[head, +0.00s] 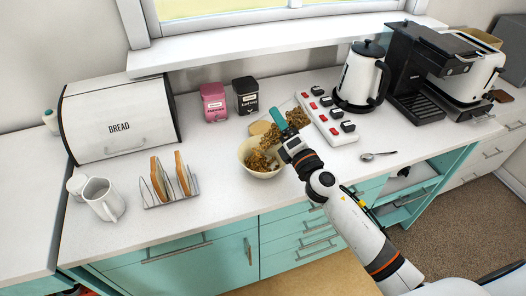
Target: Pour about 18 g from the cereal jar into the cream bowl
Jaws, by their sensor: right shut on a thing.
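The cream bowl (246,164) stands on the white counter with brown cereal in it. My right gripper (286,135) is shut on the cereal jar (297,118), just above and behind the bowl's right side. The jar looks clear, with brown cereal showing inside. It lies tipped well over, its lower end toward the bowl. The gripper hides part of the jar, and I cannot tell whether cereal is falling. A teal piece (279,117) shows at the jar. My left gripper is not in view.
A pale round disc (260,127) lies behind the bowl. Pink (213,102) and black (246,95) canisters stand behind it. A power strip (327,120) and kettle (359,78) are to the right, with a spoon (378,155) nearer. A toast rack (172,188) stands left.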

